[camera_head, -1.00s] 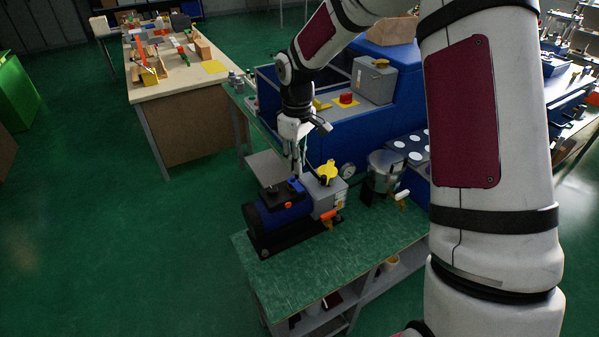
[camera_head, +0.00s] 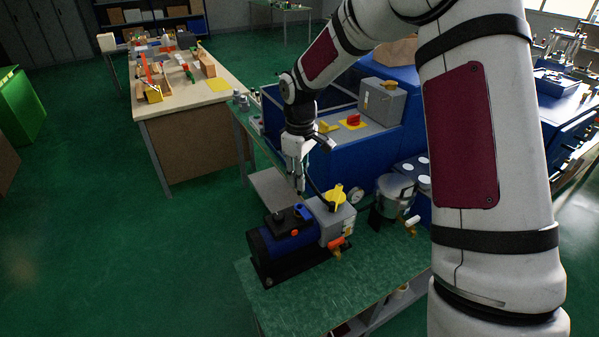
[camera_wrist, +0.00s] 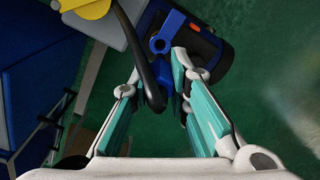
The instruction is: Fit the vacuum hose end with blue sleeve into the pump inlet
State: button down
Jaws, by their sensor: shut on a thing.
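The blue-and-black pump (camera_head: 287,243) with a grey end block stands on the green bench top. A blue ring-shaped port, which looks like the pump inlet (camera_wrist: 160,44), shows on the pump's top; it is small in the head view (camera_head: 304,211). My gripper (camera_head: 300,188) points down above the pump, with a visible gap to the port. Its fingers (camera_wrist: 156,75) are shut on the black hose (camera_wrist: 142,62). A blue piece, apparently the hose's blue sleeve (camera_wrist: 182,105), shows between the fingers. The hose tip and its exact alignment with the port are hard to make out.
A yellow knob (camera_head: 336,196) stands on the pump's grey block, close to the hose. A metal canister (camera_head: 395,192) and a gauge (camera_head: 357,196) are to the right. A blue machine (camera_head: 370,145) stands behind. The bench's front corner (camera_head: 300,305) is clear.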

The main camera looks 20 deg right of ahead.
jog(key=shift+f+b, duration=0.35)
jog(key=shift+f, duration=1.75)
jog(key=shift+f, duration=1.5)
jog(key=c, duration=1.4)
grip_release()
jog(key=shift+c, duration=0.2)
notch_tip(320, 180, up, 12)
